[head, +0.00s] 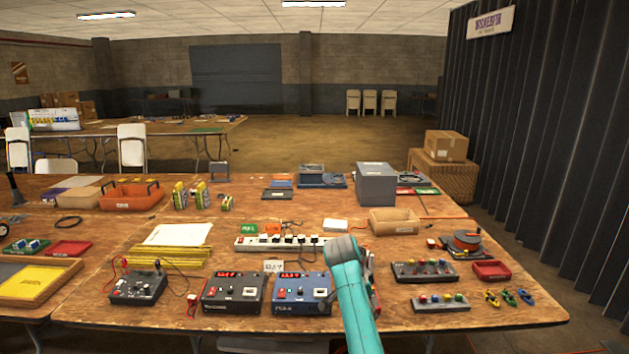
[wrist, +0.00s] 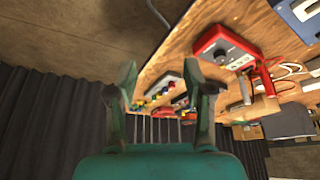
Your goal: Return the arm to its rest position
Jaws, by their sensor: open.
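My arm rises from the bottom edge of the head view, teal with a grey end, in front of the table (head: 450,310). It hides part of the table's right middle. My gripper (wrist: 157,92) shows in the wrist view with its two fingers spread apart and nothing between them. Past the fingertips, the wrist view shows the table's edge and several small coloured items. A red device (wrist: 228,48) with a dial lies to the right of the fingers there. I see nothing held.
Right of the arm are a dark button box (head: 424,271), a cable reel (head: 466,241) and a red tray (head: 491,270). A dark curtain (head: 545,130) hangs at right.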

